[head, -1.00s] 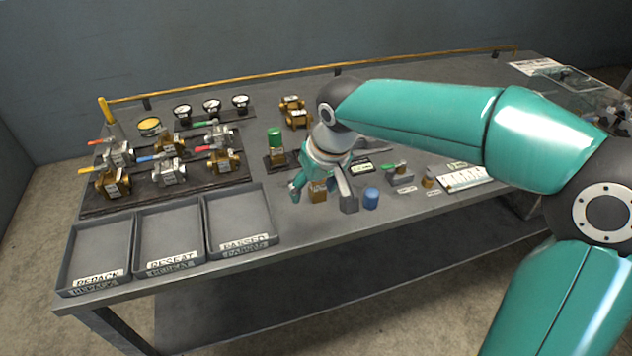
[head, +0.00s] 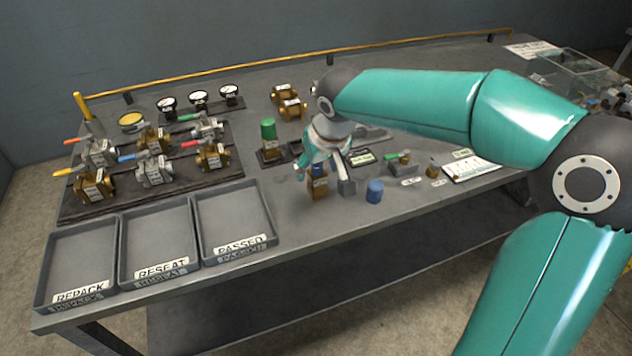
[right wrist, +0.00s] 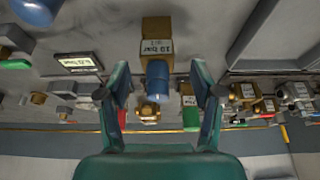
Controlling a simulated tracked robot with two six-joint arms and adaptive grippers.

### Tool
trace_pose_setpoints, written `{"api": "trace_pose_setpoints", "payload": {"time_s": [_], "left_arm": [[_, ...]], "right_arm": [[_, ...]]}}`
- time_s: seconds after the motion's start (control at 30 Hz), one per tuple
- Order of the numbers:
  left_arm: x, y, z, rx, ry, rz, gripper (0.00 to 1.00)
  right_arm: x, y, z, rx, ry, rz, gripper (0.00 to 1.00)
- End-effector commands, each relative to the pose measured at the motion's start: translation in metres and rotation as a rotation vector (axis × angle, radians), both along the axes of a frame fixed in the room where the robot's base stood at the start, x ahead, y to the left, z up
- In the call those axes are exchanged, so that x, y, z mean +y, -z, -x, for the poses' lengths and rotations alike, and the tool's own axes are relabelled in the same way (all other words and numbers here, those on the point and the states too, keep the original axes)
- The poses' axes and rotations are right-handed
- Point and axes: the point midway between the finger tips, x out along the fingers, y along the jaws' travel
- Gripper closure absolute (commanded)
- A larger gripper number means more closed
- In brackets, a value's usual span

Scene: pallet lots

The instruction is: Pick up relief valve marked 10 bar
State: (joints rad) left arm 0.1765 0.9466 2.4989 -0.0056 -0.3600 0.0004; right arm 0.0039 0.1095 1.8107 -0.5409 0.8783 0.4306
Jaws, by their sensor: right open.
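The relief valve marked 10 bar (head: 318,190) stands upright on the bench, with a brass body and a blue cap. In the right wrist view the valve (right wrist: 157,32) shows its white 10 bar tag and blue cap. My right gripper (head: 324,179) is open, with its fingers apart on either side of the valve in the head view. In the right wrist view the open fingers of my right gripper (right wrist: 159,90) frame the blue cap, with gaps at both sides. My left gripper is not in view.
A blue cylinder (head: 374,191) stands close to the right of the valve. A green-topped valve (head: 269,140) stands behind to the left. Trays labelled REPACK (head: 50,262), RESEAT (head: 127,238) and PASSED (head: 201,212) line the front left. Several lever valves sit on a dark board (head: 140,202).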

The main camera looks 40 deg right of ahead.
Motion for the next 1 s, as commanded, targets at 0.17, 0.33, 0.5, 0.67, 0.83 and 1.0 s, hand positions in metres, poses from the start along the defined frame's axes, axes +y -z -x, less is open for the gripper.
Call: {"api": "trace_pose_setpoints", "payload": {"time_s": [0.17,0.33,0.5,0.67,0.83,1.0], "left_arm": [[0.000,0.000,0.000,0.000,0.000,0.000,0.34],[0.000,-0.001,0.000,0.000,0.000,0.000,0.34],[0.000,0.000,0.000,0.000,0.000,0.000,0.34],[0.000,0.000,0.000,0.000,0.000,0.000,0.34],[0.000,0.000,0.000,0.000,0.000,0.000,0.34],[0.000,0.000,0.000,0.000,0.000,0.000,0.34]], "right_arm": [[-0.001,0.009,-0.003,0.002,0.001,-0.001,0.34],[-0.006,0.029,-0.011,0.004,0.002,-0.001,0.34],[-0.008,0.049,-0.019,0.002,0.002,-0.001,0.34],[-0.008,0.054,-0.021,0.000,0.001,0.000,0.34],[-0.008,0.053,-0.021,0.000,0.001,0.000,0.38],[-0.008,0.053,-0.021,0.000,0.002,-0.001,0.66]]}}
